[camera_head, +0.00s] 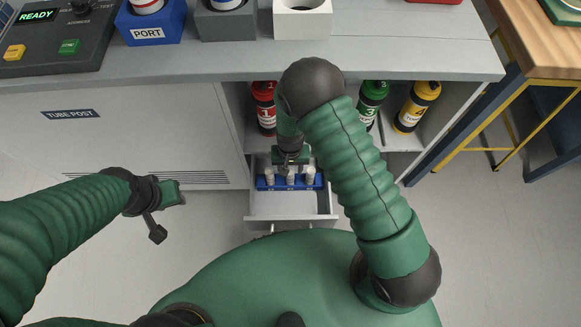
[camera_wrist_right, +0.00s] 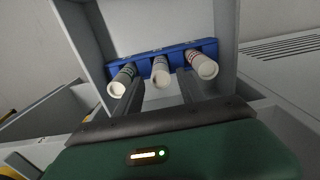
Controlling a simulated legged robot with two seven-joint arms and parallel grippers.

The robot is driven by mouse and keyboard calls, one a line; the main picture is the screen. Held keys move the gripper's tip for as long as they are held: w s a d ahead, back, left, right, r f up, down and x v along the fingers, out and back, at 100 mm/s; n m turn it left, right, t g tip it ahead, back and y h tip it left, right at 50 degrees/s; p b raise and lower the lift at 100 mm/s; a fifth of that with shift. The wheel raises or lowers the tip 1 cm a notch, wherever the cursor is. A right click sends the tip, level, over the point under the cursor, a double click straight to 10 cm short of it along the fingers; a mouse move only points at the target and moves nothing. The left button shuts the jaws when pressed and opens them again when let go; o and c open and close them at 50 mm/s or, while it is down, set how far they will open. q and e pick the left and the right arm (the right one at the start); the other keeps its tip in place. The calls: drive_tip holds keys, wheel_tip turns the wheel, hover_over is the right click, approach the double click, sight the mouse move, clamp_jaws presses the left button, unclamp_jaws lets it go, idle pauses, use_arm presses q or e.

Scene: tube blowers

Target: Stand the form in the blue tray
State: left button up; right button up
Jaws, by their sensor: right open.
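A blue tray (camera_head: 264,185) sits in the open drawer below the counter; it also shows in the right wrist view (camera_wrist_right: 204,44). Three white rolls, which look like rolled forms, stand in its slots: one with green marks (camera_wrist_right: 122,82), a middle one (camera_wrist_right: 161,74) and one with red marks (camera_wrist_right: 199,64). My right gripper (camera_head: 289,168) reaches down into the drawer over the tray. In the wrist view it is open (camera_wrist_right: 157,84), its fingers on either side of the middle roll; contact is unclear. My left gripper (camera_head: 160,208) hangs left of the drawer; its jaws are unclear.
The drawer (camera_head: 290,206) is pulled out. Red (camera_head: 264,108), green (camera_head: 371,104) and yellow-topped (camera_head: 416,107) canisters stand on the shelf above it. Blue (camera_head: 150,28), grey (camera_head: 227,22) and white (camera_head: 302,20) holders line the counter. Floor at left is clear.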

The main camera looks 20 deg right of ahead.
drive_tip(key=shift+r, duration=0.3)
wheel_tip(320, 180, up, 6)
drive_tip(key=p, duration=0.3)
drive_tip(key=shift+r, duration=0.2)
drive_tip(key=s+d+r+n+t, duration=0.1)
drive_tip(key=s+d+r, duration=0.2)
drive_tip(key=r, duration=0.6)
drive_tip(key=s+d+r+n+t, duration=0.1)
drive_tip(key=s+d+r, duration=0.3)
drive_tip(key=r, duration=0.6)
drive_tip(key=shift+s+n+t, duration=0.3)
drive_tip(key=shift+s+n, duration=0.3)
drive_tip(key=shift+s, duration=0.6)
drive_tip(key=shift+a+r, duration=0.1)
